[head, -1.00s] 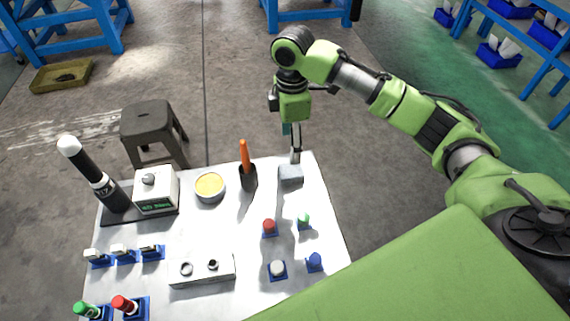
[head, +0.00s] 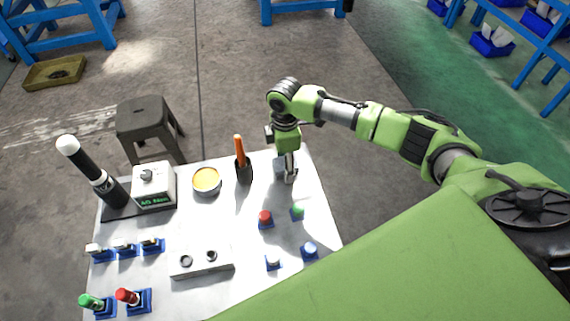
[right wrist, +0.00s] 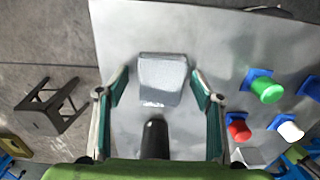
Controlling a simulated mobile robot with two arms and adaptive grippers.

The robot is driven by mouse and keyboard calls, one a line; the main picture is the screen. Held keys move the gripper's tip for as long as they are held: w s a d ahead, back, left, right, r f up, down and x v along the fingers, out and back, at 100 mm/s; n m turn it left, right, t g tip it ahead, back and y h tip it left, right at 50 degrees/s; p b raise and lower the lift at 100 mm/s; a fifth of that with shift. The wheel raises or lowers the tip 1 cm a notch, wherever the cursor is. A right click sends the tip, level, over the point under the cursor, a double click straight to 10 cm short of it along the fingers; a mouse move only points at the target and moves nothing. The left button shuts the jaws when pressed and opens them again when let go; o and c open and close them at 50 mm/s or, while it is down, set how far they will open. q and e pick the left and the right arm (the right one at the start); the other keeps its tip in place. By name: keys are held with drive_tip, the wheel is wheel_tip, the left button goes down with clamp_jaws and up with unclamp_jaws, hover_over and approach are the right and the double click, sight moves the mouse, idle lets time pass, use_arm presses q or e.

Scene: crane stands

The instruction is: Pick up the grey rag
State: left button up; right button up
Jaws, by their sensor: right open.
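The grey rag (right wrist: 163,78) is a small, pale grey block-like folded piece lying flat on the light table. In the right wrist view it sits between and slightly ahead of the two green-lined fingers of my right gripper (right wrist: 160,92), which are spread apart with a gap on each side of it. In the head view my right gripper (head: 290,178) points down at the table's far right corner. The rag (head: 279,164) is partly hidden behind its fingers there. My left gripper is not in view.
An orange-handled tool in a black holder (head: 243,172) stands just left of the right gripper, with a yellow-filled bowl (head: 206,181) beyond it. Red (head: 265,218) and green (head: 297,212) capped items in blue holders stand nearer. A dark stool (head: 146,118) stands behind the table.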

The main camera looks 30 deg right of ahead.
drive_tip(key=c, duration=1.2)
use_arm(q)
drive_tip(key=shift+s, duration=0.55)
use_arm(e)
drive_tip(key=shift+r, duration=0.4)
wheel_tip(320, 180, up, 2)
drive_tip(key=shift+r+b, duration=0.2)
drive_tip(key=shift+b, duration=0.5)
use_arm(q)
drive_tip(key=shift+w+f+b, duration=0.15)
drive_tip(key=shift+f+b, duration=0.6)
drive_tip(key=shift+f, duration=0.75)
use_arm(e)
drive_tip(key=shift+s+a+r, duration=1.45)
drive_tip(key=shift+s+r, duration=0.2)
drive_tip(key=shift+s, duration=0.2)
drive_tip(key=shift+s+a+r, duration=1.4)
drive_tip(key=shift+s+r, duration=0.25)
drive_tip(key=shift+s, duration=0.25)
drive_tip(key=shift+s+a+r, duration=1.45)
drive_tip(key=shift+s+r, duration=0.2)
drive_tip(key=shift+s, duration=0.2)
